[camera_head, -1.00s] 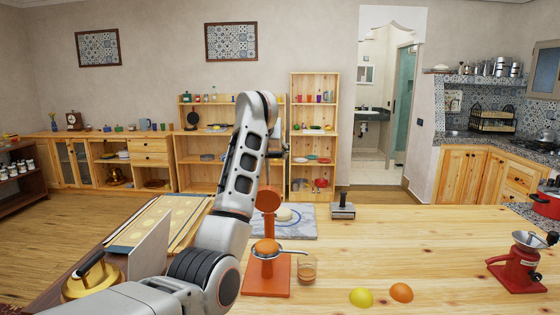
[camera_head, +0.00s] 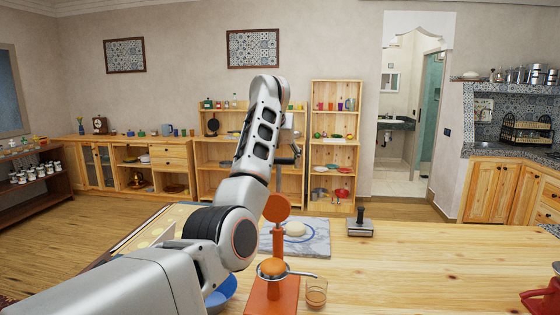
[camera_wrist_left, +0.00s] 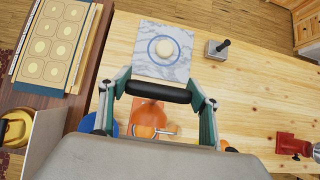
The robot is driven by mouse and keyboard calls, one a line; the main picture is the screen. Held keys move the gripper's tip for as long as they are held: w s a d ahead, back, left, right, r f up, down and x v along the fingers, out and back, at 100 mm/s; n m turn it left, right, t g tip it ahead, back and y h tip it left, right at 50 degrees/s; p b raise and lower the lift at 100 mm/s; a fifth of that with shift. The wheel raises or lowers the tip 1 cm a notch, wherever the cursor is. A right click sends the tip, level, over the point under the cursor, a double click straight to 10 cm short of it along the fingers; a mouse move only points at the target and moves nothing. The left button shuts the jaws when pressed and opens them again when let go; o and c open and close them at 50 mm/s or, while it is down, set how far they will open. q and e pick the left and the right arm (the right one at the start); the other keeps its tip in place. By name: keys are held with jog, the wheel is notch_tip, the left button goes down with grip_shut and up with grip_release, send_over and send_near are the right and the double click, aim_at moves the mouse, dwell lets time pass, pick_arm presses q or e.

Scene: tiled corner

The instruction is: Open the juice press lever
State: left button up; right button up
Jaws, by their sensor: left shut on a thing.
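The orange juice press (camera_head: 270,296) stands on the wooden table with a round orange fruit piece (camera_head: 272,267) at its metal ring and spout. Its round orange upper part (camera_head: 277,207) is raised clear above the fruit. The press also shows in the left wrist view (camera_wrist_left: 148,118). My left gripper (camera_head: 288,158) is high above the press, partly hidden by my forearm. In the left wrist view, the black lever handle (camera_wrist_left: 158,92) lies crosswise between its fingers, which are shut on it. My right gripper is not in view.
A glass with brownish juice (camera_head: 316,292) stands close right of the press. A marble board with dough (camera_head: 296,231) lies behind it, and a blue bowl (camera_head: 221,293) is at its left. A red grinder (camera_head: 541,296) is far right. The table's middle right is clear.

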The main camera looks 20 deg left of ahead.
pick_arm(q)
jog(key=o, duration=1.6)
jog(key=shift+f, duration=0.4)
jog(key=shift+r, duration=0.1)
jog(key=shift+s+r, duration=0.15)
jog(key=shift+r, duration=0.25)
jog(key=v, duration=1.1)
jog(key=shift+d+r, duration=0.1)
jog(key=shift+d, duration=0.05)
